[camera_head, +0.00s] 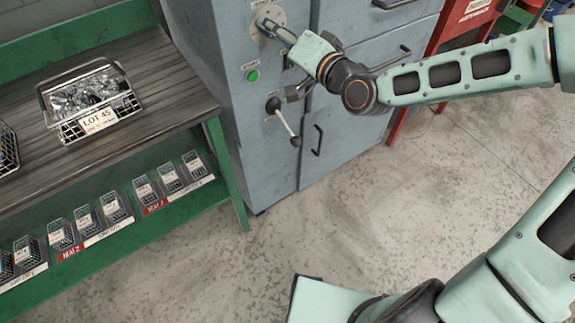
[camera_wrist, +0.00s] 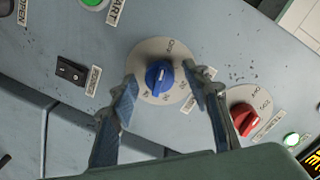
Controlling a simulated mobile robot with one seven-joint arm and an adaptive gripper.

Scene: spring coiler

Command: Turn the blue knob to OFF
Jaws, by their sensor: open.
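The blue knob (camera_wrist: 159,76) sits on a round pale dial plate on a grey panel in the wrist view. Its raised grip runs nearly up and down in the picture. My gripper (camera_wrist: 161,77) is open, with one finger on each side of the knob and a gap visible on both sides. In the head view my gripper (camera_head: 276,28) reaches the dial plate (camera_head: 266,15) high on the grey cabinet, and the knob itself is hidden or too small to tell.
In the wrist view a red knob (camera_wrist: 245,119) is close beside the right finger, and a black rocker switch (camera_wrist: 71,72) is to the left. In the head view a lever (camera_head: 284,121) sticks out below my gripper. A bench with a wire basket (camera_head: 92,106) stands left.

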